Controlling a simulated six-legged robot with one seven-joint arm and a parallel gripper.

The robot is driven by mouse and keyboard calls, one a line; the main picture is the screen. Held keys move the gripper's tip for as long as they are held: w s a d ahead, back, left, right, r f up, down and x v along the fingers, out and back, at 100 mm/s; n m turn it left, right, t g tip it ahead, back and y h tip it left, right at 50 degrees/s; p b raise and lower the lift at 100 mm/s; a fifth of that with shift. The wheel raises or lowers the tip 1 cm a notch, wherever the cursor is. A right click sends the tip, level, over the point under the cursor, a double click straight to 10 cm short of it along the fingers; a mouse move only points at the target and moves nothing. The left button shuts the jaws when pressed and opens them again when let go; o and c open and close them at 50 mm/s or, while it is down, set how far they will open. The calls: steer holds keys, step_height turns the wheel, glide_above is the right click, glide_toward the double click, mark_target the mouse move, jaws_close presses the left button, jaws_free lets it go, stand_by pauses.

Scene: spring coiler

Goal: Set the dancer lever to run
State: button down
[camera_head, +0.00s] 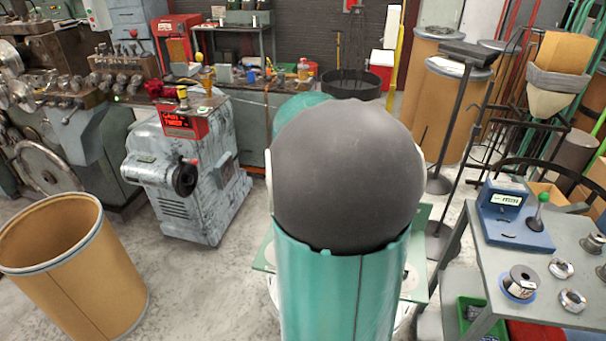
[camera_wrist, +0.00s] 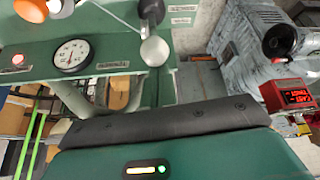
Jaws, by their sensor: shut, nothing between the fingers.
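In the wrist view a green machine panel fills the upper left. A short lever with a silver ball knob (camera_wrist: 154,50) hangs from a dark hub at its right side, probably the dancer lever. Small white labels (camera_wrist: 182,20) sit beside it, too small to read. My gripper (camera_wrist: 165,122) shows as a teal housing with a dark bar across the lower part of the wrist view. It is shut and empty, with a visible gap between bar and knob; its fingertips are not clearly visible. In the head view my arm hides both gripper and lever.
A round gauge (camera_wrist: 71,54) and an orange lamp (camera_wrist: 31,9) are left of the lever. A grey machine with a red display (camera_head: 182,123) stands left. A fibre drum (camera_head: 70,265) is front left; a bench with a blue device (camera_head: 515,215) is right.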

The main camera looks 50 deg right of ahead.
steer(key=shift+s+a+f, duration=0.15)
steer(key=shift+s+a, duration=0.1)
steer(key=shift+a, duration=0.35)
steer(key=shift+s+a+f, duration=0.15)
steer(key=shift+s+a, duration=0.05)
steer(key=shift+a, duration=0.4)
steer(key=shift+s+a+f, duration=0.2)
steer(key=shift+a+f, duration=0.25)
steer(key=shift+a, duration=0.25)
steer(key=d+r, duration=0.1)
steer(key=w+d+r, duration=0.2)
steer(key=r, duration=0.1)
steer(key=shift+w, duration=0.1)
steer(key=s+a+r, duration=0.3)
steer(key=a+r, duration=0.2)
steer(key=a, duration=0.1)
steer(key=shift+s+a, duration=0.35)
steer(key=shift+r, duration=0.1)
